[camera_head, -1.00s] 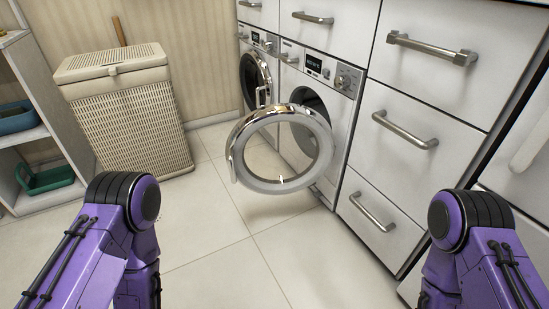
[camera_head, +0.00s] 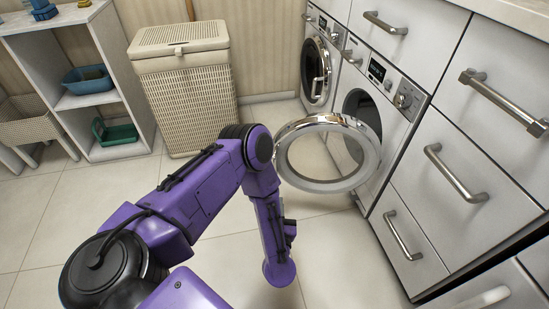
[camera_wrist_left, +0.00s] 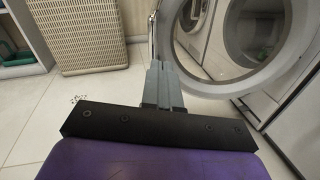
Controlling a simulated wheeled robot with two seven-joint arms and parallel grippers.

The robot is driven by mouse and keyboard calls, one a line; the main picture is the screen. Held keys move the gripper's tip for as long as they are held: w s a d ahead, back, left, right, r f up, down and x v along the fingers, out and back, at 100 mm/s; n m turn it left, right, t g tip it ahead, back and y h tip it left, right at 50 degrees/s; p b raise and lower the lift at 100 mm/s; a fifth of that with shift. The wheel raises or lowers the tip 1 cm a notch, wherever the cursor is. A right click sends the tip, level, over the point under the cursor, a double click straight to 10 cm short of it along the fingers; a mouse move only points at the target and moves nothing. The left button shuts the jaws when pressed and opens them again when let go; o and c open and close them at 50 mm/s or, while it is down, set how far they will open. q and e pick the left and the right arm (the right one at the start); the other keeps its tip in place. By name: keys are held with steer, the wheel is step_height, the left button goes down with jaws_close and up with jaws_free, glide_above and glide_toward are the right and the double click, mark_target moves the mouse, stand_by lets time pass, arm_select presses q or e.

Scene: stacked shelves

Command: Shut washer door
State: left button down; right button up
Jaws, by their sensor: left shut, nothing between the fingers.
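The near washer (camera_head: 397,137) has its round door (camera_head: 318,185) standing wide open, out from the front, with the dark drum opening showing behind. The door is a chrome and white ring with a clear middle. My left arm reaches forward just left of the door in the head view; its gripper is hidden there below the arm. In the left wrist view my left gripper (camera_wrist_left: 161,72) is shut and empty, at the left side of the door ring (camera_wrist_left: 232,88). Whether it touches the door I cannot tell. My right gripper is in neither view.
A second washer (camera_head: 318,75) with its door shut stands farther back. White drawers (camera_head: 450,175) with metal handles line the right. A wicker hamper (camera_head: 187,105) and a shelf unit (camera_head: 90,97) stand at the back left. The tiled floor (camera_head: 50,220) is clear at left.

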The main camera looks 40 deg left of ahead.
arm_select(q)
steer(key=w+a+n+y+b, duration=0.1)
steer(key=w+a+n+b, duration=0.1)
steer(key=w+a+b, duration=0.7)
steer(key=shift+w+a+r+n, duration=0.3)
steer(key=shift+w+r+n, duration=0.1)
steer(key=shift+w, duration=0.45)
